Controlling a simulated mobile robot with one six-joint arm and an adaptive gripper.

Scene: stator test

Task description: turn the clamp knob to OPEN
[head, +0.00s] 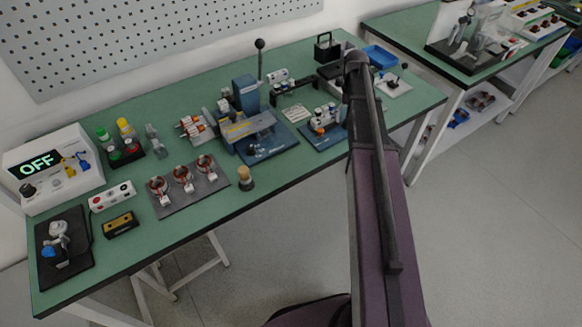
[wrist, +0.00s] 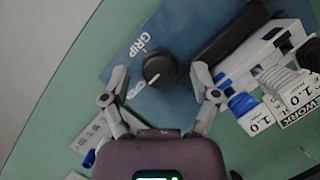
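A round black knob (wrist: 158,70) sits on a blue plate (wrist: 150,40) in the wrist view. The plate carries the white word GRIP beside the knob and another white marking, partly covered by my left finger. My gripper (wrist: 159,78) is open, with one finger on each side of the knob and visible gaps between. I cannot tell the height of the fingertips over the plate. In the head view a blue plate (head: 312,142) lies at the right part of the bench, partly behind my arm. My gripper is hidden there.
White and blue parts marked 1.0 (wrist: 255,110) stand close to the right finger, with a black bar (wrist: 228,35) above them. A blue press (head: 247,95) stands left of the plate. The green bench (head: 285,185) has bare room along its front edge.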

